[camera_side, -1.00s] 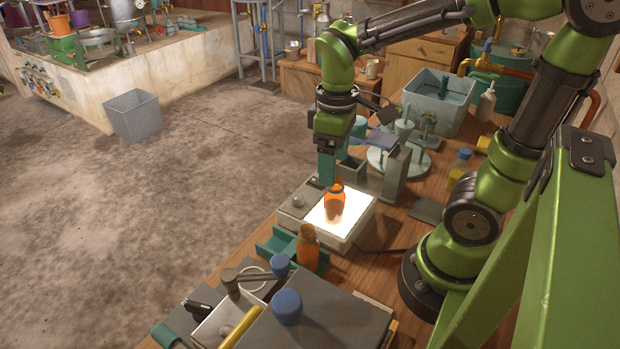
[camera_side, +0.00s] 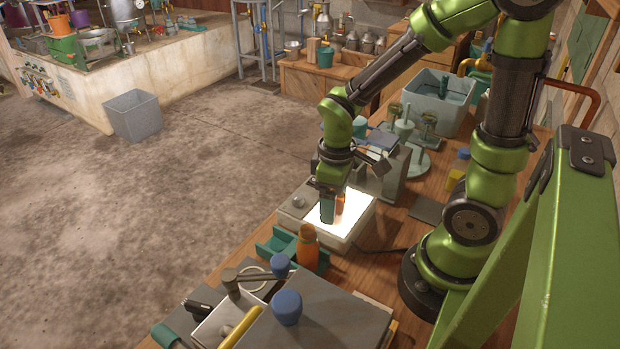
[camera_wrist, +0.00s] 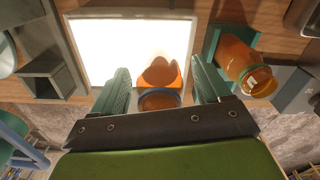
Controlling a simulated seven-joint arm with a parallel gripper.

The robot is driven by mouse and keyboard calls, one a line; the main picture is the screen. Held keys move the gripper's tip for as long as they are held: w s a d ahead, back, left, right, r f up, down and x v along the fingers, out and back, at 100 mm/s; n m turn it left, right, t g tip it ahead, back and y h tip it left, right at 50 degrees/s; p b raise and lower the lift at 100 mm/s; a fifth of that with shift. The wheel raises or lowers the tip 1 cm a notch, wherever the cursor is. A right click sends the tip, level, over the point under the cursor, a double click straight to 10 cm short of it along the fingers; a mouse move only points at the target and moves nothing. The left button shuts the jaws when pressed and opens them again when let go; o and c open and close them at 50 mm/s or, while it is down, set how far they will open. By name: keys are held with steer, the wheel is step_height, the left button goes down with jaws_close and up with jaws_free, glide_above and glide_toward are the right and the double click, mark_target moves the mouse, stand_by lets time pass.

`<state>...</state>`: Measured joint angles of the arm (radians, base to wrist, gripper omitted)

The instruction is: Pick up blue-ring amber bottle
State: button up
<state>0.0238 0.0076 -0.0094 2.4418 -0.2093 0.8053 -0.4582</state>
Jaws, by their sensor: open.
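The blue-ring amber bottle (camera_side: 341,203) stands on the lit white panel (camera_side: 358,212), mostly hidden behind my gripper (camera_side: 328,208) in the side view. In the wrist view the bottle (camera_wrist: 159,101) shows its round mouth and blue neck ring between my two green fingers (camera_wrist: 161,84). My gripper is open, with a finger on each side of the bottle and visible gaps beside its neck. An orange glow and shadow spread from the bottle over the panel (camera_wrist: 100,50).
A second amber bottle (camera_side: 307,250) rests in a green holder (camera_side: 276,244) in front of the panel; it is at right in the wrist view (camera_wrist: 243,68). A grey box with a blue knob (camera_side: 287,306) stands nearer. A grey device (camera_side: 396,172) stands behind the panel.

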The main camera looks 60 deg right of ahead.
steer(key=shift+c, duration=0.3)
steer(key=c, duration=1.1)
steer(key=shift+r, duration=0.15)
